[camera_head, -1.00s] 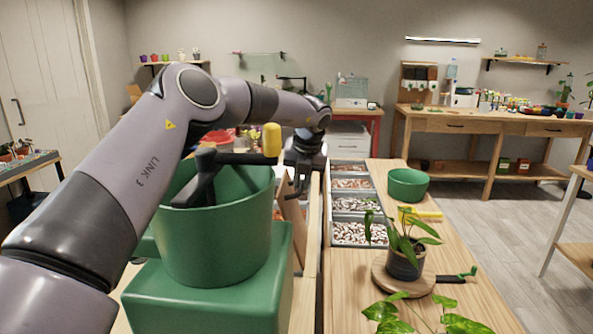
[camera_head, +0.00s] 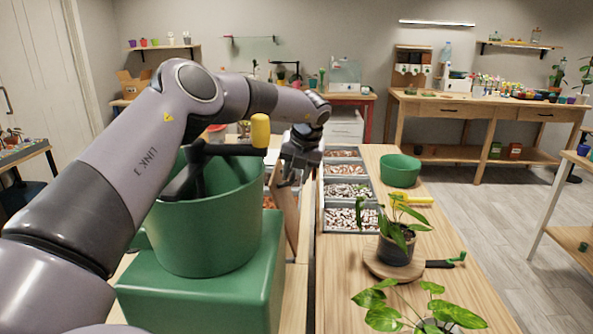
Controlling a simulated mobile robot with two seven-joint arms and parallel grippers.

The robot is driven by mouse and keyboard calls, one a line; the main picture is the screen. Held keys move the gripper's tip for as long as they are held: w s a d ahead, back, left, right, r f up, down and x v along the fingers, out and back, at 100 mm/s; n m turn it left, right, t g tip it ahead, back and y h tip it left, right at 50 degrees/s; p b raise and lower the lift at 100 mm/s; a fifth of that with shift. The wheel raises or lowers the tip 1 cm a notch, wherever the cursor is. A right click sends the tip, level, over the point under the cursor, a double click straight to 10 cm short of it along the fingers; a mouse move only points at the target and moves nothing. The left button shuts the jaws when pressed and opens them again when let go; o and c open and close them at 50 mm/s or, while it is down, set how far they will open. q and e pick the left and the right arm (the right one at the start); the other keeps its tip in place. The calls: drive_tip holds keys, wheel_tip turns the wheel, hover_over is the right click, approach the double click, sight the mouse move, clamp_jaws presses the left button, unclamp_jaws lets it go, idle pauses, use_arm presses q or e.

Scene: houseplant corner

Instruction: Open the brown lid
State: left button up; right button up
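The brown lid (camera_head: 286,222) is a thin wooden-coloured panel that stands steeply tilted, left of the row of grey trays. Beside its left face a strip of orange-brown contents (camera_head: 268,201) shows in a bin that is mostly hidden. My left gripper (camera_head: 291,183) points down at the lid's upper part and overlaps it in the view. Its dark fingers are small and partly hidden, so I cannot tell whether they are open, or whether they touch the lid. My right gripper is out of view.
A large green pot (camera_head: 208,228) on a green block (camera_head: 196,295) stands close in front, under my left arm. Grey trays of pebbles (camera_head: 347,217) lie right of the lid. Potted plants (camera_head: 397,246) and a green bowl (camera_head: 400,172) stand on the right bench.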

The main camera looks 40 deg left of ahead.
use_arm(q)
drive_tip(key=v, duration=0.7)
drive_tip(key=shift+r+b, duration=0.2)
drive_tip(key=shift+b, duration=0.2)
drive_tip(key=shift+d, duration=0.15)
